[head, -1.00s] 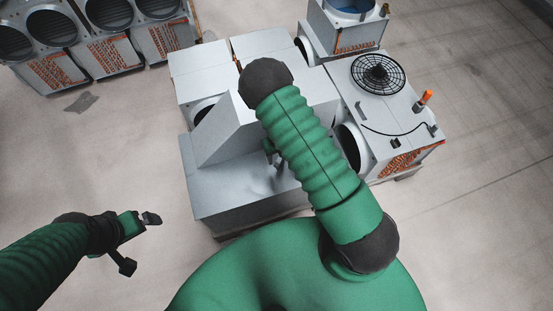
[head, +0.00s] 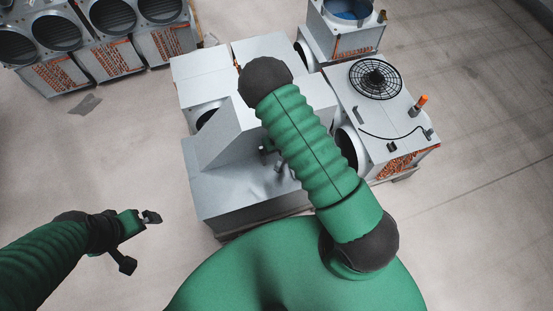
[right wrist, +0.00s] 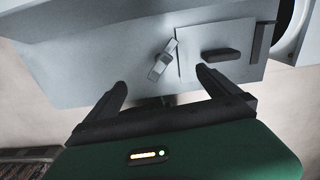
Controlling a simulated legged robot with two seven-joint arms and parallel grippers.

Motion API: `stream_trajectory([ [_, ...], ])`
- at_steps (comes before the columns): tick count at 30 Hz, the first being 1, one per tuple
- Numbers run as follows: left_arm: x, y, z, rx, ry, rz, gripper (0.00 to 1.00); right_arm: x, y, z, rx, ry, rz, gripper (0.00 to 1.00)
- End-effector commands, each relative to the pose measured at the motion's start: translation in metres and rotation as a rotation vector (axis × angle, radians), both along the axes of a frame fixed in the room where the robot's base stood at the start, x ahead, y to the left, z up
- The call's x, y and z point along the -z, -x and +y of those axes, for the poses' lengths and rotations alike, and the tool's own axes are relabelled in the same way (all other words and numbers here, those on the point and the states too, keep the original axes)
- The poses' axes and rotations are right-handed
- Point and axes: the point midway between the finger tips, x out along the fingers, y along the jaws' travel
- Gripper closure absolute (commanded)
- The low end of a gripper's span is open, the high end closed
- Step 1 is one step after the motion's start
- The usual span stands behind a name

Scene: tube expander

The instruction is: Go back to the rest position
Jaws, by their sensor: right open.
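My right arm crosses the middle of the head view, bent over a grey metal housing (head: 240,190). It hides most of my right gripper there; only small dark parts show beside the forearm. In the right wrist view my right gripper (right wrist: 162,84) is open, with its two dark fingers apart and nothing between them. Beyond the fingertips is a grey panel (right wrist: 110,60) with a small metal lever (right wrist: 162,60) and a dark handle (right wrist: 221,54). My left gripper (head: 138,241) is at the lower left of the head view, open and empty over bare floor.
A fan unit (head: 376,80) with an orange-tipped fitting (head: 421,102) stands right of the housing. A unit with a blue inside (head: 347,10) stands behind. Several units with round openings (head: 108,14) line the upper left.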

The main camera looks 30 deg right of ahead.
Motion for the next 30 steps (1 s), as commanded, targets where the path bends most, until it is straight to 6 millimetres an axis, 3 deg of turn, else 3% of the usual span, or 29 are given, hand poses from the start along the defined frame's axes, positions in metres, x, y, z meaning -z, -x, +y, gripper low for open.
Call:
stream_trajectory([
  [1, -0.013, 0.0, 0.0, 0.0, 0.0, 0.0, 0.0, -0.013, 0.0, 0.0, 0.0, 0.0, 0.0, 0.0],
  [6, -0.029, 0.0, 0.0, 0.0, 0.0, 0.0, 0.0, -0.028, 0.0, 0.0, 0.0, 0.0, 0.0, 0.0],
  [18, -0.026, 0.0, 0.0, 0.0, 0.0, 0.0, 0.0, -0.026, 0.0, 0.0, -0.001, 0.0, 0.0, 0.0],
  [21, -0.026, 0.0, 0.0, 0.0, 0.0, 0.0, 0.0, -0.033, -0.001, 0.003, -0.055, -0.005, -0.004, 0.0],
  [23, -0.027, 0.0, 0.0, 0.0, 0.0, 0.0, 0.0, -0.049, -0.003, 0.009, -0.179, -0.015, -0.014, 0.0],
  [26, -0.027, 0.0, 0.0, 0.0, 0.0, 0.0, 0.0, -0.095, -0.002, 0.027, -0.591, -0.034, -0.049, 0.0],
  [30, -0.027, 0.0, 0.0, 0.0, 0.0, 0.0, 0.0, -0.173, 0.018, 0.056, -1.419, -0.007, -0.119, 0.0],
])
